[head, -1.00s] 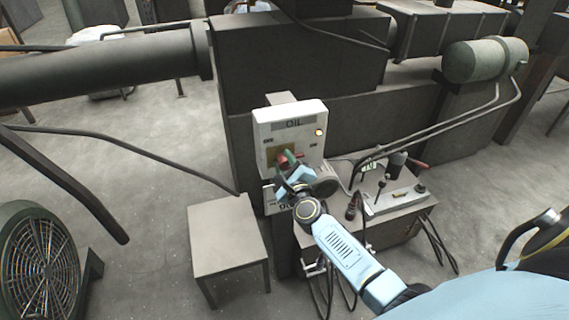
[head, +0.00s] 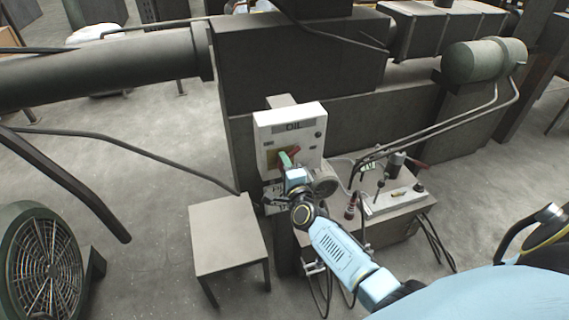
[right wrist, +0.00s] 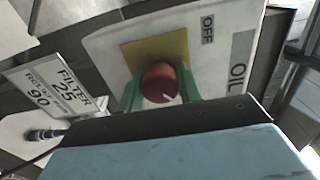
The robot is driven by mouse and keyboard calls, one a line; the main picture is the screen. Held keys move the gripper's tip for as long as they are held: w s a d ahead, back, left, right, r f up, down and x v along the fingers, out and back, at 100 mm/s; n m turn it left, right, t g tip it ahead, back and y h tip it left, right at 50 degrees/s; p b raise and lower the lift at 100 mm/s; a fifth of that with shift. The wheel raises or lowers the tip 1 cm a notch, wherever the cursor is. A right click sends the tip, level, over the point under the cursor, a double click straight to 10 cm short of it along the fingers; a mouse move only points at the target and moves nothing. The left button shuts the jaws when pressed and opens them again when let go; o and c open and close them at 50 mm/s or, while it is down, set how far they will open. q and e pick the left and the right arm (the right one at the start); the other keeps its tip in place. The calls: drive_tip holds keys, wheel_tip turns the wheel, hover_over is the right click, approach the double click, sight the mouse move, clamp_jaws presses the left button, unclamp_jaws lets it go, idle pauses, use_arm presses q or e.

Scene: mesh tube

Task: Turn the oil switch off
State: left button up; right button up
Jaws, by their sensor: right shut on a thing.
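The white oil switch box (head: 301,120), labelled OIL, stands upright in the middle of the head view. Its lamp (head: 319,134) at the upper right is dark. In the right wrist view, the red round knob (right wrist: 160,80) sits on a yellow plate (right wrist: 146,54), with a white mark on its face. The OFF label (right wrist: 208,29) shows on the panel beside it. My right gripper (right wrist: 161,91) is shut on the knob, with a green finger on each side. In the head view, the gripper (head: 288,157) partly hides the knob. My left gripper is not in view.
A label plate reading FILTER 25 (right wrist: 62,88) is beside the box. A grey cabinet with tools (head: 395,200) stands to the right, with a round gauge-like part (head: 325,182) near the box. A small table (head: 228,235) stands left, and a fan (head: 42,262) far left.

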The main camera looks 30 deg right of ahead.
drive_tip(key=n+p, duration=0.1)
drive_tip(key=n, duration=0.4)
drive_tip(key=shift+n, duration=0.3)
drive_tip(key=shift+n+p, duration=0.8)
drive_tip(key=shift+n, duration=1.5)
drive_tip(key=shift+f, duration=0.1)
drive_tip(key=o, duration=1)
drive_tip(key=shift+s, duration=0.15)
drive_tip(key=v, duration=1.3)
drive_tip(key=shift+a+p, duration=0.15)
drive_tip(key=shift+p, duration=0.15)
